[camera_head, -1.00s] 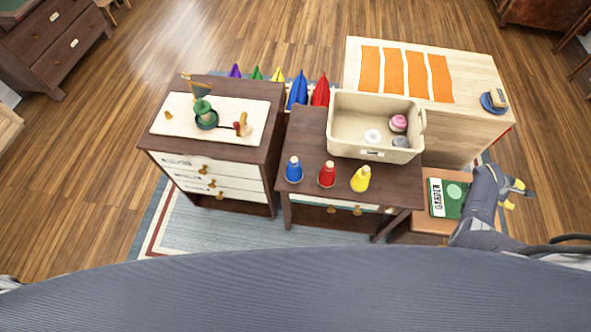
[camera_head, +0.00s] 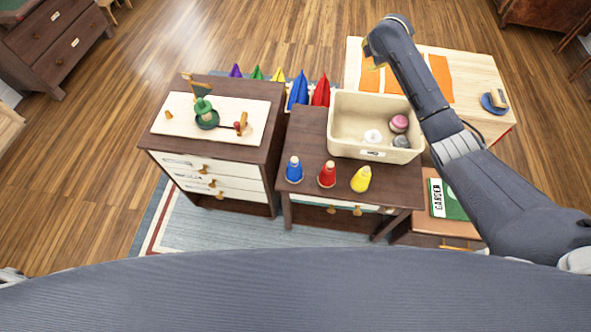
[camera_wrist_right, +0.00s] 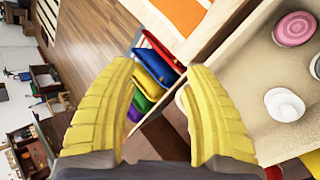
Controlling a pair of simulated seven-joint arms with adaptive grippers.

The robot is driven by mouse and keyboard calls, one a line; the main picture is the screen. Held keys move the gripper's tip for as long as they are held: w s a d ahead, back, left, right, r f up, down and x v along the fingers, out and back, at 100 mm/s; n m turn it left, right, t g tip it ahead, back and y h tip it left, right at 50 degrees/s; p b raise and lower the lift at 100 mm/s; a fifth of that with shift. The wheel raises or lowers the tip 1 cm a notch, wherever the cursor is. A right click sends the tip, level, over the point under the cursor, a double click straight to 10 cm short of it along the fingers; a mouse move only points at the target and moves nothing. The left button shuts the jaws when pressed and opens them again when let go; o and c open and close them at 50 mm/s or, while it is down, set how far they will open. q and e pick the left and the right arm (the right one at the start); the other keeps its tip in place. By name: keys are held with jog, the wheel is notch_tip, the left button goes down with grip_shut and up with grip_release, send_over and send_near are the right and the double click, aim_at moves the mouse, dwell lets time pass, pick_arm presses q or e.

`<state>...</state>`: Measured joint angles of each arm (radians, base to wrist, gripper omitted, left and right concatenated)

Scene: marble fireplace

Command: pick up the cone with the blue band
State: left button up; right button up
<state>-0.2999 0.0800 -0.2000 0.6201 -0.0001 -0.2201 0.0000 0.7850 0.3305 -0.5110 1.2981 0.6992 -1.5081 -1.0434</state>
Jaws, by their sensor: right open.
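Three small cone-like pieces stand upright near the front edge of the dark table: a blue one with a pale top (camera_head: 294,170), a red one (camera_head: 327,174) and a yellow one (camera_head: 361,179). A distinct band is too small to make out; the blue piece is the one with blue on it. My right gripper (camera_head: 372,63) is raised at the back, over the orange-striped top and beyond the cream bin, well away from these pieces. In the right wrist view its yellow fingers (camera_wrist_right: 158,78) are apart with nothing held. My left gripper is out of view.
The cream bin (camera_head: 342,107) holds pink, white and grey items. Several larger coloured pointed pieces, including a blue one (camera_head: 298,91), stand behind the dark table. A left cabinet carries a white board (camera_head: 170,122). The front of the dark table is open.

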jog(key=s+a+r+n+y, duration=0.25)
jog(key=a+n, duration=0.25)
jog(key=a, duration=0.9)
jog(key=n+g+h, duration=0.1)
jog(key=n+g, duration=0.7)
jog(key=n, duration=0.4)
send_over(294, 159)
notch_tip(294, 159, down, 4)
notch_tip(294, 159, down, 11)
jog(key=shift+w+f, duration=0.1)
jog(key=shift+f, duration=3.15)
grip_shut()
